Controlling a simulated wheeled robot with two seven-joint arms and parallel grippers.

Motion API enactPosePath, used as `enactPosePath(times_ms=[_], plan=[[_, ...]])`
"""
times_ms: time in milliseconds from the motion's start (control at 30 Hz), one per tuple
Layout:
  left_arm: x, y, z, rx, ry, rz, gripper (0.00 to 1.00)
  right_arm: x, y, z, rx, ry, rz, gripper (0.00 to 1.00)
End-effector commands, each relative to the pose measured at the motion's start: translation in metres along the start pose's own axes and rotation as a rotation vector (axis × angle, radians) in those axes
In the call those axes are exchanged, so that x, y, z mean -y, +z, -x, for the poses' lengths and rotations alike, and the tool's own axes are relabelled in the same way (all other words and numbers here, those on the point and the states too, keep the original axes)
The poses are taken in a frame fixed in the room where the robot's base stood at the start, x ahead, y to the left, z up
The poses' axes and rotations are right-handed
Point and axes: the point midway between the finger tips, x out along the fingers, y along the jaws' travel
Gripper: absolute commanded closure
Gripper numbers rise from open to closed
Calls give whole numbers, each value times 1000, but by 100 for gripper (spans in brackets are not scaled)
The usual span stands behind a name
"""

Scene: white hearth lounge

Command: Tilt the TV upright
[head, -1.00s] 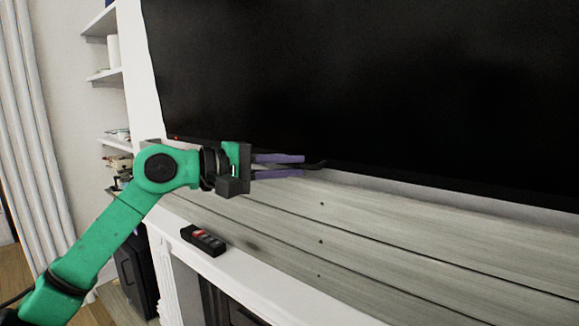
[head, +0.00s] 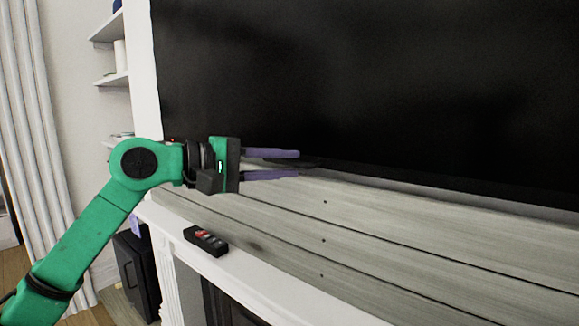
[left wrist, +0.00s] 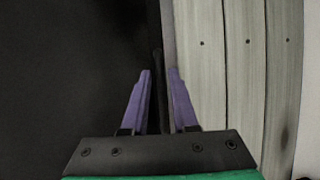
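The TV (head: 400,90) is a large black screen on the wall, filling the upper right of the head view; its top and right edge are out of frame. In the left wrist view it is the dark area (left wrist: 60,70) on the left. My left gripper (head: 298,164), with two purple fingers, is at the TV's lower edge towards its left end. The fingers are apart, with a dark, thin piece (head: 308,164) at the TV's lower edge seen between and beyond them. I cannot tell whether they touch it. My right gripper is out of view.
Grey wood planks (head: 400,230) cover the wall below the TV. A white mantel ledge (head: 262,284) runs under them, with a black remote-like object (head: 206,241) on it. White shelves (head: 110,80) and a curtain (head: 40,130) are at the left.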

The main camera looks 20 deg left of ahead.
Motion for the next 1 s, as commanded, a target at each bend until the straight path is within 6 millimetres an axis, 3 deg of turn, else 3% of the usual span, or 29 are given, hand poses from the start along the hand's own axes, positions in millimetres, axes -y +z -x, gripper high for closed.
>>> enactPosePath(times_ms=[133, 233, 533, 700, 1000], plan=[[1, -1, 4, -1, 2, 0, 73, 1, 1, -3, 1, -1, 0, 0], [4, 0, 19, 0, 3, -1, 73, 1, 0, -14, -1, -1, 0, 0], [6, 8, 106, 21, 2, -4, 73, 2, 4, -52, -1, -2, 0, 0], [2, 12, 138, 33, 1, -6, 73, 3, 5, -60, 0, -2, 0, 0], [0, 14, 146, 38, 0, -6, 73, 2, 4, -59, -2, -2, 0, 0]])
